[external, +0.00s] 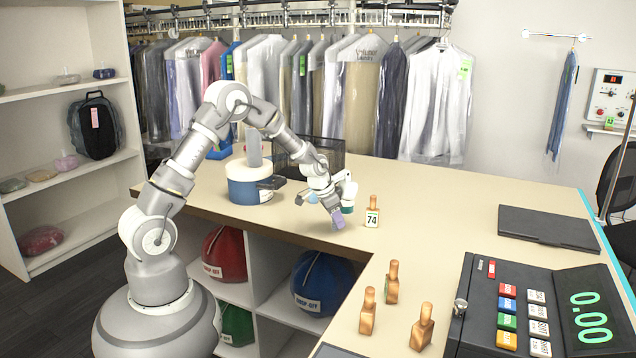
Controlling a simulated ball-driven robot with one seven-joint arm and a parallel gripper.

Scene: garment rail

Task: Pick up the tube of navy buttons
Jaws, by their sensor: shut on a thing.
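My gripper (333,207) is low over the counter, pointing down, in the external view. It is shut on a small purple-blue thing (338,219) at its fingertips. The thing is too small to tell whether it is the tube of navy buttons; no single buttons show. I cannot tell whether its lower end touches the counter. A white item with a teal base (348,209) stands close behind the gripper, and a light-blue item (312,197) is partly hidden by it.
A wooden tag marker numbered 74 (372,212) stands just right of the gripper. Several wooden markers (392,282) stand nearer the front, beside a cash register (540,310). A blue-and-white tub (249,184) and a black mesh basket (325,152) stand behind. The counter's right middle is clear up to a dark laptop-like slab (548,228).

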